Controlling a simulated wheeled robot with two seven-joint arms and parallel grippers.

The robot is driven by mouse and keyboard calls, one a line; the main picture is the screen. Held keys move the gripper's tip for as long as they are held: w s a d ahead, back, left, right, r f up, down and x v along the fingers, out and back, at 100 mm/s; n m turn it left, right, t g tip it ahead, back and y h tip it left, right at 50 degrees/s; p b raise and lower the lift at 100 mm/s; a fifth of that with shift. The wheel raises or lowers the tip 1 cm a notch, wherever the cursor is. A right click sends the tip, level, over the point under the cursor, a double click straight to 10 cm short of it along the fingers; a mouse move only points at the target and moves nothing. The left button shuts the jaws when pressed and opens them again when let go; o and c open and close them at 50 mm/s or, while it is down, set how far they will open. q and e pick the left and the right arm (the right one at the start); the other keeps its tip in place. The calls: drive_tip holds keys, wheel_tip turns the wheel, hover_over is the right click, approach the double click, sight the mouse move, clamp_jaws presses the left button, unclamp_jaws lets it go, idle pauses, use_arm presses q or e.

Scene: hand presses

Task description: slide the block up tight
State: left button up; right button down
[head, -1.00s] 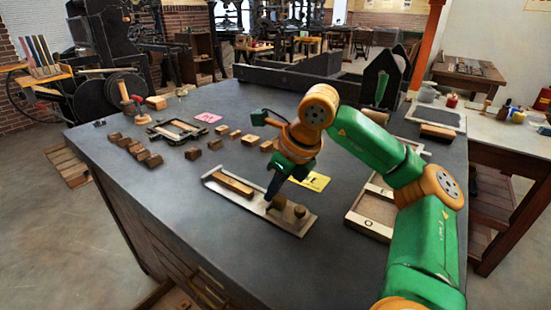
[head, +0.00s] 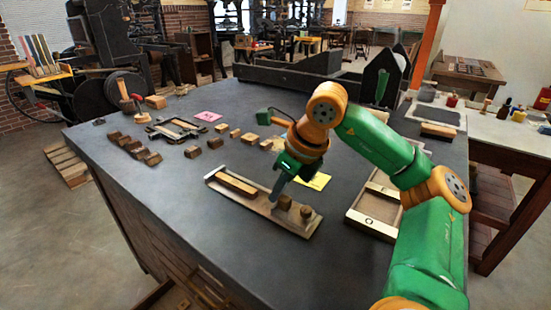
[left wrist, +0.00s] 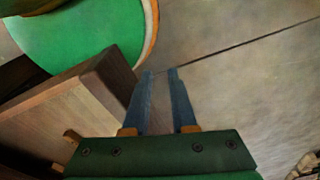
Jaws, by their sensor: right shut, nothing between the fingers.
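A shallow tray (head: 262,218) lies on the dark bench top. A long wooden strip (head: 236,184) lies along its left part. A small brown block (head: 285,202) sits in its right part, with a round wooden knob (head: 306,212) just right of it. My right gripper (head: 273,198) points down at the tray, shut and empty, with its fingertips close against the block's left side. I cannot tell whether they touch it. My left gripper (left wrist: 160,72) shows in the left wrist view, its two fingers apart with nothing between them; it is out of the head view.
A yellow card (head: 318,181) lies behind the tray, partly hidden by my right arm. A wooden case (head: 372,227) stands to the right. Several small blocks (head: 140,151) and a pink card (head: 208,116) lie at the left and back. The bench front left of the tray is clear.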

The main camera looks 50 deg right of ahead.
sight(295, 210)
drive_tip(key=shift+s+d+b, duration=0.15)
drive_tip(key=shift+s+b, duration=0.4)
drive_tip(key=shift+s, duration=0.75)
drive_tip(key=shift+s+d+b, duration=0.1)
drive_tip(key=shift+s+b, duration=0.4)
drive_tip(key=shift+s, duration=0.75)
idle(1.7)
idle(0.3)
drive_tip(key=c, duration=0.6)
unclamp_jaws()
drive_tip(key=shift+s+d, duration=0.1)
drive_tip(key=shift+d, duration=0.05)
drive_tip(key=shift+c, duration=0.2)
wheel_tip(295, 210, up, 7)
drive_tip(key=p, duration=0.6)
drive_tip(key=shift+p, duration=0.3)
